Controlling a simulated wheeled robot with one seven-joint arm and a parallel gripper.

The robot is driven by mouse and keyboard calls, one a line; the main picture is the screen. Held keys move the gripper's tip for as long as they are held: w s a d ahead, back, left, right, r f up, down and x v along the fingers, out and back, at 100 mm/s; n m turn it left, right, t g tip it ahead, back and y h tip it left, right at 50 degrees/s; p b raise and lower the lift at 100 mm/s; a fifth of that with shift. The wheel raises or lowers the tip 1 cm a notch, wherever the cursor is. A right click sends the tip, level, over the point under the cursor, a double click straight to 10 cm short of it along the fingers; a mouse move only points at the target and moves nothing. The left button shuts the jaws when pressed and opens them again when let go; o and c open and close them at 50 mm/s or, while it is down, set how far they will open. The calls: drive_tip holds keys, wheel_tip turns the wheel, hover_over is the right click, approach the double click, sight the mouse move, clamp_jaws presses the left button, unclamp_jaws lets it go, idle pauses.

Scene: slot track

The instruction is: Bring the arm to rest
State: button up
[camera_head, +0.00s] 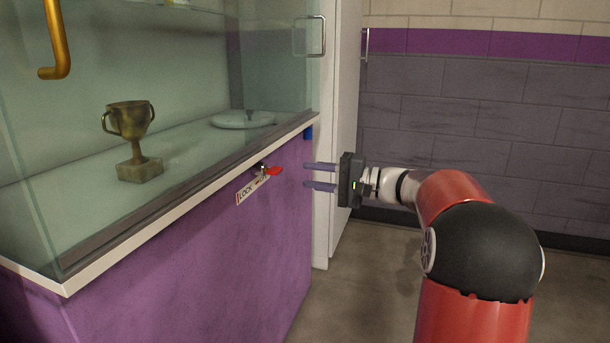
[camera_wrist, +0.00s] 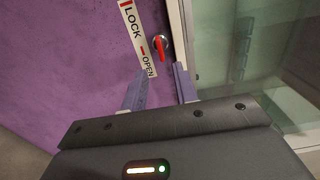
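My gripper (camera_head: 320,176) is held out in front of the purple cabinet front, its two purple-grey fingers spread apart with nothing between them. In the wrist view my gripper (camera_wrist: 160,88) points toward a red-handled lock knob (camera_wrist: 160,48). The red knob (camera_head: 274,171) also shows in the head view, below the display case's edge, and the fingers are apart from it. A white label (camera_wrist: 138,35) beside the knob reads LOCK and OPEN. In the wrist view the red handle runs roughly along the label, with its lower end near OPEN.
A glass case (camera_head: 180,100) on the purple cabinet (camera_head: 190,270) holds a bronze trophy cup (camera_head: 131,140) and a round white stand (camera_head: 243,119). A gold handle (camera_head: 57,45) hangs at upper left. A white door edge (camera_head: 345,100) stands behind my gripper. Floor at right is clear.

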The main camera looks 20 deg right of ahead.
drive_tip(key=s+a+f+n+g+h+p, duration=0.3)
drive_tip(key=s+a+g+h+p, duration=0.15)
drive_tip(key=s+a, duration=0.8)
drive_tip(key=s+d+f+n+h+p, duration=0.2)
drive_tip(key=s+h, duration=0.3)
drive_tip(key=s, duration=0.5)
drive_tip(key=s+d+f+n+h+p, duration=0.1)
drive_tip(key=s+h, duration=0.4)
drive_tip(key=s, duration=0.5)
wheel_tip(320, 180, down, 2)
drive_tip(key=shift+s+d+n+p, duration=0.2)
drive_tip(key=shift+d+n+p, duration=0.2)
drive_tip(key=shift+d+n, duration=0.45)
drive_tip(key=shift+o, duration=0.3)
drive_tip(key=shift+d+g, duration=0.15)
drive_tip(key=shift+g, duration=0.1)
